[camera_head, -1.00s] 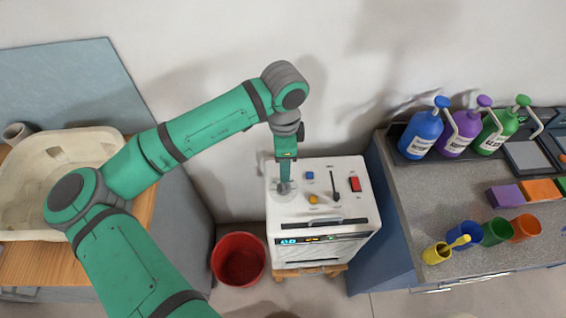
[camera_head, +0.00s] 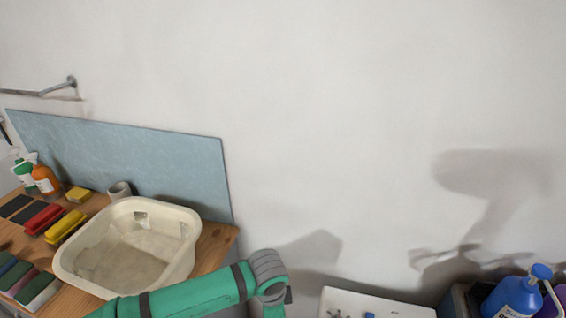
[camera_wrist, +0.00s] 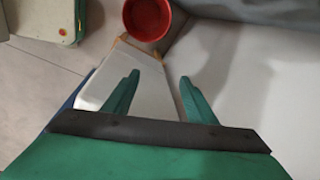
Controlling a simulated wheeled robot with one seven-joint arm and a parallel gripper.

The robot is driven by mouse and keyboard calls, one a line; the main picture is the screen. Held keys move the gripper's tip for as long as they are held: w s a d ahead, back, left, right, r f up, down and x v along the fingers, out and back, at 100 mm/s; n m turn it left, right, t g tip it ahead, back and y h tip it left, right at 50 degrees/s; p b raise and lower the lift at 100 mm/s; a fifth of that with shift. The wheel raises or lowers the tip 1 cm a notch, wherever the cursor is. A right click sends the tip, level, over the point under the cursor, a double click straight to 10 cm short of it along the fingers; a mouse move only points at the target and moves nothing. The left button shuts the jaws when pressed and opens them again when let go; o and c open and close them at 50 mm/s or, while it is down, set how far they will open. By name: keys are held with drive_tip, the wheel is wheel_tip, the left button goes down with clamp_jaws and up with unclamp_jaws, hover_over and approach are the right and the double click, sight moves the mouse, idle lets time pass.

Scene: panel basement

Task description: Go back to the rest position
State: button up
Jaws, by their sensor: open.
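My gripper (camera_wrist: 159,77) is open in the wrist view, its two green fingers apart with nothing held between them. The white control box (camera_wrist: 150,85) shows behind and between the fingers. In the head view only the top edge of this white box (camera_head: 375,303) shows, at the bottom. Part of my green arm enters at the bottom of the head view. My gripper is below the frame there.
A red bucket (camera_wrist: 147,18) stands on the floor beyond the fingers. In the head view a cream basin (camera_head: 185,235) sits on a wooden table (camera_head: 222,242) at left, near coloured brushes and bottles. A blue bottle (camera_head: 512,300) is at lower right.

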drive_tip(key=s+a+f+n+t, duration=0.1)
drive_tip(key=s+a+f+n, duration=0.1)
drive_tip(key=s+a+f, duration=0.4)
drive_tip(key=s+a+f+n+t, duration=0.15)
drive_tip(key=s+a+f, duration=0.25)
drive_tip(key=a, duration=0.5)
drive_tip(key=s+f+n+t+h, duration=0.2)
drive_tip(key=s+f+n, duration=0.25)
drive_tip(key=s, duration=0.85)
drive_tip(key=s+d+r+n+t, duration=0.4)
drive_tip(key=s+d+n, duration=0.1)
drive_tip(key=s+d, duration=0.4)
drive_tip(key=w+d+r+n+t+y, duration=0.2)
drive_tip(key=d+r+t, duration=0.3)
drive_tip(key=r, duration=0.6)
drive_tip(key=shift+w+d+n+y, duration=0.25)
drive_tip(key=shift+d+n+y, duration=0.15)
drive_tip(key=shift+d+n, duration=0.65)
drive_tip(key=shift+d+m, duration=0.25)
drive_tip(key=c, duration=0.5)
drive_tip(key=shift+c, duration=0.2)
